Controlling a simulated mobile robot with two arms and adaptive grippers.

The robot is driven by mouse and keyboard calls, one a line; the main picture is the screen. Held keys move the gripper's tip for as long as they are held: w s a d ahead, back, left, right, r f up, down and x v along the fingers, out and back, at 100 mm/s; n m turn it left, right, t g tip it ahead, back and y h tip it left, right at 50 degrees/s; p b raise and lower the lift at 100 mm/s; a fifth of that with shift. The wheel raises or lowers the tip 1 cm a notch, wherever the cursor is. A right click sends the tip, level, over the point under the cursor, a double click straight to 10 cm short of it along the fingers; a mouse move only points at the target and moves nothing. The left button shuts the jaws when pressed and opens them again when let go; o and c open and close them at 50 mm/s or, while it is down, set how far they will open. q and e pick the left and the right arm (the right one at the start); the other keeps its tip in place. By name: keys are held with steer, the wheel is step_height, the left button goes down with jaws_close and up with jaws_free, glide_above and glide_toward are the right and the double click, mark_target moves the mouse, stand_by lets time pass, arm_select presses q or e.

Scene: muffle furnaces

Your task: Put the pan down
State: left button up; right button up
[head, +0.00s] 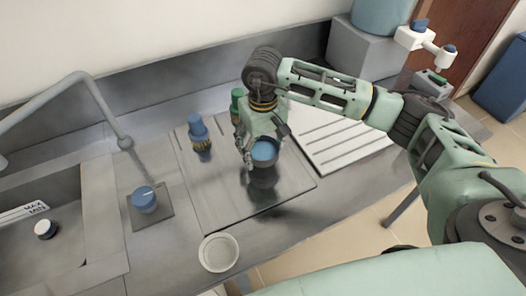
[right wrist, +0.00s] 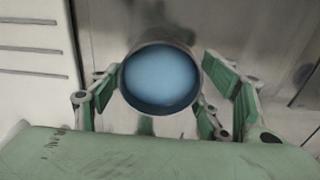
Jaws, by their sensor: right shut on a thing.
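The pan (head: 263,176) is a small dark grey round vessel with blue inside. It is over the steel board on the counter, near the board's middle right. My right gripper (head: 262,148) comes down from above and is shut on the pan, with fingers on both sides of it. In the right wrist view the pan (right wrist: 160,82) sits upright between the green finger pads, its round opening facing the camera. I cannot tell whether its bottom touches the board. My left gripper is not in view.
A blue-topped bottle (head: 199,135) and a green-topped one (head: 237,100) stand behind the pan. A white dish (head: 218,252) sits at the counter's front edge. A blue knob (head: 144,199), a tap and a sink are left. A ribbed white drainer (head: 345,140) is right. The board's front left is clear.

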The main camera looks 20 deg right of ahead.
mark_target(263, 154)
step_height(263, 154, down, 2)
steer(key=shift+s+f+p, duration=0.1)
steer(key=shift+f+p, duration=0.1)
steer(key=shift+p, duration=0.2)
steer(key=shift+f, duration=0.35)
steer(key=shift+f, duration=0.15)
steer(key=o, duration=1.9)
